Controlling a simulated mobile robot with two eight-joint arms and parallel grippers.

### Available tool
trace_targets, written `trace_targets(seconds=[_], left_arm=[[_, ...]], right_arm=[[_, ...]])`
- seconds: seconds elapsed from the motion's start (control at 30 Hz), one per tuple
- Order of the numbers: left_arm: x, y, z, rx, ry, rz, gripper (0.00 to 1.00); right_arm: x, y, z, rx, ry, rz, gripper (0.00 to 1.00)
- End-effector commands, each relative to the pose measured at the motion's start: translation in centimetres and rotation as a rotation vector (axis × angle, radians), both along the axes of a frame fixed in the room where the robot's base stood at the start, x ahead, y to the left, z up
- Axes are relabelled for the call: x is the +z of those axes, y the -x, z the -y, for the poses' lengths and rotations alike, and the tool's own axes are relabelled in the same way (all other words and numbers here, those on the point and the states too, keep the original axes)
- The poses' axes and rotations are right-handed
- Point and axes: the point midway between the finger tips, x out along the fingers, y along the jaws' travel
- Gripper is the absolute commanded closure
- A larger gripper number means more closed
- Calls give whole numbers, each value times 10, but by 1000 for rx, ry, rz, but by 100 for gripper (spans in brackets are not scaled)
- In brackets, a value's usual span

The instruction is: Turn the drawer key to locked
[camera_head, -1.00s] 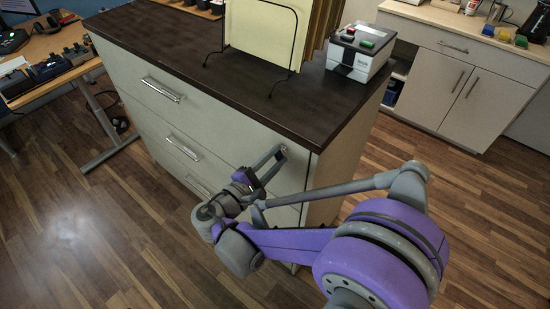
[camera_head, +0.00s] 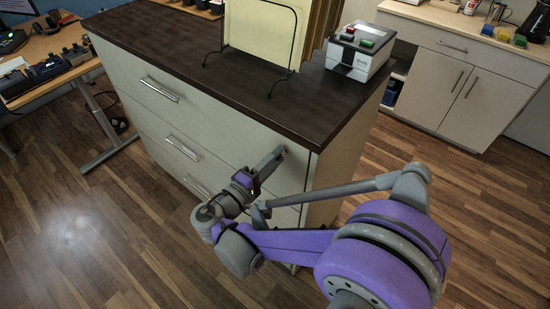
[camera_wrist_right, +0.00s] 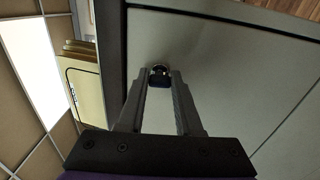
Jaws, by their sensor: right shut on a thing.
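The drawer key (camera_wrist_right: 159,81) is a small dark blue-black piece in a round metal lock (camera_wrist_right: 159,68) on the pale cabinet front, in the right wrist view. My right gripper (camera_wrist_right: 160,79) is shut on the key, one finger on each side of it. In the head view my right gripper (camera_head: 280,153) reaches the upper right corner of the cabinet (camera_head: 225,125) front, just under the dark top. There the key and lock are hidden behind the fingers. The lock's markings cannot be read. My left gripper is not in view.
On the dark cabinet top (camera_head: 165,45) stand a wire file rack (camera_head: 262,40) with folders and a grey-white box (camera_head: 360,52) with red and green buttons. A desk (camera_head: 45,70) is at left, a low cupboard (camera_head: 455,80) at right.

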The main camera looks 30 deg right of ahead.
Motion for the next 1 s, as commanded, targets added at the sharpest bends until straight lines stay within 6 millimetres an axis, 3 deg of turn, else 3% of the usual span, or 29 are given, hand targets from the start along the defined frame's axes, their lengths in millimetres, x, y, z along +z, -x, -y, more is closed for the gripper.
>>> trace_targets(seconds=[0.37,0.4,0.53,0.87,1.0], left_arm=[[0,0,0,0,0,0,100],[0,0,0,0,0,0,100],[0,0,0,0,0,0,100],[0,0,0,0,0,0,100],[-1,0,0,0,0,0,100]], right_arm=[[0,0,0,-1,-2,2,100],[0,0,0,-1,-2,2,61],[0,0,0,0,-1,2,38],[0,1,-2,1,-1,2,36],[0,6,-16,4,-2,2,36]])
